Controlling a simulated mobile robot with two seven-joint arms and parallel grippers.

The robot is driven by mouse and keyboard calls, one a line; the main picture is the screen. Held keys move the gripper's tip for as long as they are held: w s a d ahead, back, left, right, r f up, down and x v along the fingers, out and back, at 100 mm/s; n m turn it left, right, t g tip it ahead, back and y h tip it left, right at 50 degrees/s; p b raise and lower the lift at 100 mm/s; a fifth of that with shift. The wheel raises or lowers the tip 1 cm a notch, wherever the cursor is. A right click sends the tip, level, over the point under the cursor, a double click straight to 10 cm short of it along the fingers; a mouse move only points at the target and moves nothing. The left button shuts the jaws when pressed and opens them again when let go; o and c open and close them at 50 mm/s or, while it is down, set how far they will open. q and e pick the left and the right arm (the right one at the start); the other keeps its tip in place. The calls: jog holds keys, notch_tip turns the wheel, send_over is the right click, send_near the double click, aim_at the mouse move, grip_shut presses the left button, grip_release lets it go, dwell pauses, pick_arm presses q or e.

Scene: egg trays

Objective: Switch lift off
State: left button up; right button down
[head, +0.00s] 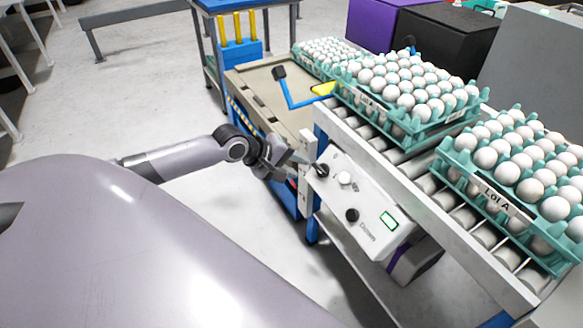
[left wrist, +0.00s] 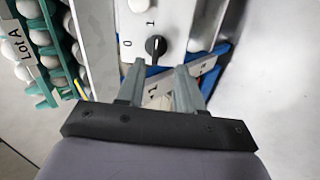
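The control panel (head: 365,205) is a white box on the front of the roller conveyor. At its left end is a black rotary switch (head: 322,170). In the left wrist view the switch (left wrist: 155,45) has a white pointer line and stands beside the printed marks "0" and "1"; the line appears to be on the "1" side. My left gripper (head: 300,163) is close to the switch. In the left wrist view its two fingers (left wrist: 160,68) are apart with nothing between them, and the switch is just beyond the tips. My right gripper is not in view.
The panel also has a white button (head: 345,178), a black knob (head: 352,214) near "Down", and a green-framed display (head: 389,221). Egg trays marked Lot A (head: 500,200) stand on the conveyor rollers. A blue-framed cart (head: 262,85) stands behind. Floor at left is open.

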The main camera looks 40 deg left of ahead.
aim_at(317, 168)
pick_arm(q)
jog(key=shift+n, duration=0.5)
jog(key=b+x, duration=0.4)
jog(key=w+a+b+x, duration=0.1)
jog(key=b+x, duration=0.1)
jog(key=b, duration=0.1)
jog(key=shift+w, duration=0.2)
jog(key=shift+w+d+f, duration=0.25)
jog(key=shift+w+f, duration=0.2)
jog(key=shift+f, duration=0.05)
jog(key=shift+w+f, duration=0.15)
jog(key=shift+w, duration=0.05)
